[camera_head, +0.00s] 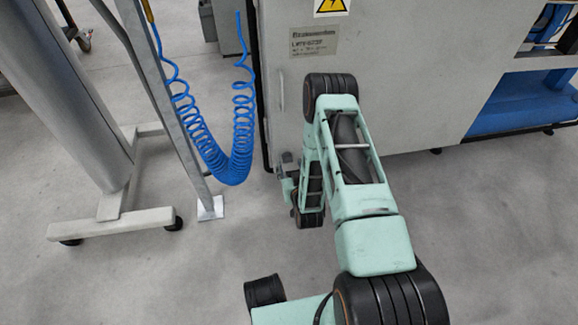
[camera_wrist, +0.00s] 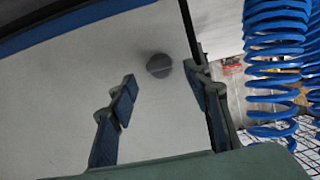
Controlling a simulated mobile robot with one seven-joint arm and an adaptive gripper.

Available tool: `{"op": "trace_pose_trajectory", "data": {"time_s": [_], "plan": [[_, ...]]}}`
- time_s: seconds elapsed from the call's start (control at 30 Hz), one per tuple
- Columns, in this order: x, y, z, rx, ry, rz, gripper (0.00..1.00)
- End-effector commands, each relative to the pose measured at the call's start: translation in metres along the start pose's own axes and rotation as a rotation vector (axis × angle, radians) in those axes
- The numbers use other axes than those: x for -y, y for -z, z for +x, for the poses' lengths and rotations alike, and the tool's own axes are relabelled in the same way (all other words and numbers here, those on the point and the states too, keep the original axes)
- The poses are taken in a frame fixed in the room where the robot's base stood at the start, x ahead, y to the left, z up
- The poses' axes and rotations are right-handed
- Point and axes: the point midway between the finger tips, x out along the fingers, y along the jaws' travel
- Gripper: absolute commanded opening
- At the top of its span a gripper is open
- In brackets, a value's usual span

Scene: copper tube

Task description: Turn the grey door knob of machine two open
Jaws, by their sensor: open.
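The grey door knob (camera_wrist: 159,66) shows in the wrist view as a round dark grey knob on the pale panel of the machine (camera_wrist: 95,60), close to the panel's right edge. My gripper (camera_wrist: 162,84) is open, with one finger to the lower left of the knob and the other to its right. The knob appears between and beyond the fingertips, and I cannot tell how far off it is. In the head view the machine (camera_head: 400,90) is a large grey cabinet, and my arm reaches down along its left edge. The knob does not show there.
A blue coiled hose (camera_head: 238,130) hangs left of the machine and also shows in the wrist view (camera_wrist: 276,70). A metal post (camera_head: 170,110) and a wheeled stand (camera_head: 110,220) are at left. Blue machine parts (camera_head: 520,95) are at right. The grey floor (camera_head: 490,240) is clear in front.

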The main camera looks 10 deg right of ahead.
Motion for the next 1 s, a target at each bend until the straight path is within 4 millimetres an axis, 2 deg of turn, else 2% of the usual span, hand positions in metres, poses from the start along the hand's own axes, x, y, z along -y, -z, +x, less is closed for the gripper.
{"op": "trace_pose_trajectory", "data": {"time_s": [0.03,0.2,0.53,0.9,1.0], "plan": [[0.000,-0.002,0.009,-0.003,0.000,0.000,0.45],[0.000,0.000,0.023,-0.001,0.000,0.001,0.45],[0.000,0.001,0.026,0.000,0.001,0.001,0.45],[0.000,0.001,0.025,0.000,0.001,0.001,0.04],[0.000,0.001,0.025,0.000,0.001,0.002,0.03]]}}
